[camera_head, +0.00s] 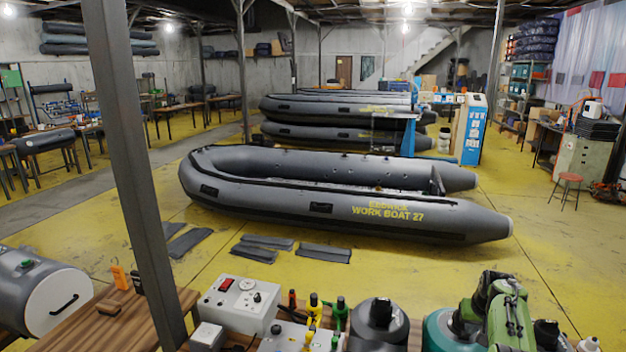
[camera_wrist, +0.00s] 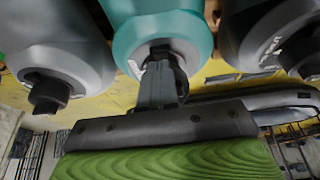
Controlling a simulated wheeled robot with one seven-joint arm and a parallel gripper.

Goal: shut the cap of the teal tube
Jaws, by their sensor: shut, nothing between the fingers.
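The teal tube (camera_wrist: 158,28) points its tapered end toward me at the top middle of the wrist view. A dark round valve or cap (camera_wrist: 180,68) sits on that end, partly hidden behind my fingers. My gripper (camera_wrist: 160,68) is shut and empty, its fingertips right at this dark part; I cannot tell whether they touch. I cannot make out whether the cap is open or shut. In the head view, the teal tube (camera_head: 434,334) shows at the bottom edge, left of my green arm, which hides part of it.
Grey tubes with black fittings flank the teal one closely, at left (camera_wrist: 58,50) and right (camera_wrist: 250,45). On the bench stand a grey box with knobs (camera_head: 238,304) and small valves (camera_head: 314,308). A grey boat (camera_head: 340,190) lies on the yellow floor beyond.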

